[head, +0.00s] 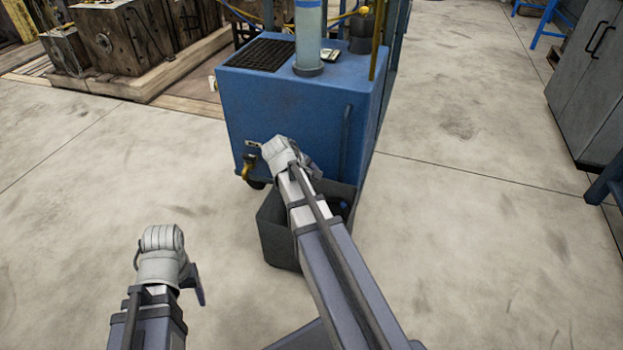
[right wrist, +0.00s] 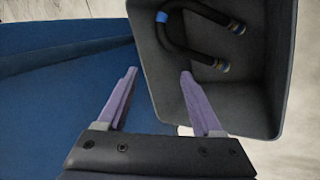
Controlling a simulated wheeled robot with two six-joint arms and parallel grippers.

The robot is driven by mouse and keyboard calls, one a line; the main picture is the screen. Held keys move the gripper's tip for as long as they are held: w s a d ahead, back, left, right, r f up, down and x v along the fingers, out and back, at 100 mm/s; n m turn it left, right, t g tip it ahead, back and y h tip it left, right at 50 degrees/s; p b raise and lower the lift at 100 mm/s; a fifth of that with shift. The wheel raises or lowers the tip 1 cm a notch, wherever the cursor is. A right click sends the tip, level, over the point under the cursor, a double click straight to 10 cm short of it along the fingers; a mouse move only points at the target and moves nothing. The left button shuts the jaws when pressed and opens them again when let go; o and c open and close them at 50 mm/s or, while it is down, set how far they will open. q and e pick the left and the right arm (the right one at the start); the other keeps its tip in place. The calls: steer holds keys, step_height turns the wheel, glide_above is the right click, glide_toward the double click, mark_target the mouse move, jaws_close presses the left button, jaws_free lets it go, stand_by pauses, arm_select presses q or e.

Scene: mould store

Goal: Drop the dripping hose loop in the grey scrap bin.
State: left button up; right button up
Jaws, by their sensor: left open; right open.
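The grey scrap bin (head: 275,237) stands on the floor in front of the blue machine, partly behind my right arm. In the right wrist view, the black hose loop (right wrist: 188,52) lies inside the bin (right wrist: 246,108), bent in a U, with a blue band and metal end fittings. My right gripper (right wrist: 158,74) is open and empty near the bin's edge, with its fingers apart from the hose. My left gripper (head: 199,286) is open over bare floor at the lower left; its fingers are mostly hidden by the wrist. I cannot make out any drips.
The blue machine (head: 290,105), with a grille and clear cylinder on top, stands just behind the bin. Wooden crates (head: 125,40) sit on pallets at the back left. A grey cabinet (head: 590,85) stands at the right. The floor on both sides is clear.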

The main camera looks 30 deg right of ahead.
steer(key=p+v, duration=0.5)
steer(key=v, duration=0.1)
steer(key=shift+a+r, duration=0.15)
steer(key=shift+r, duration=0.25)
stand_by(0.7)
steer(key=s+a+r+g+y+p, duration=0.1)
steer(key=s+a+r+y+p, duration=0.15)
steer(key=s+a, duration=0.45)
steer(key=s+a+r+y+p, duration=0.1)
steer(key=s+a+p, duration=0.2)
steer(key=a, duration=0.8)
steer(key=s+a+r+g+y+p, duration=0.1)
steer(key=s+a+r+p, duration=0.15)
steer(key=s+a, duration=0.5)
step_height(320, 180, up, 37)
steer(key=w+a+p, duration=0.1)
steer(key=a+p, duration=0.1)
steer(key=p, duration=3.6)
steer(key=shift+w+a, duration=0.2)
steer(key=shift+w, duration=0.05)
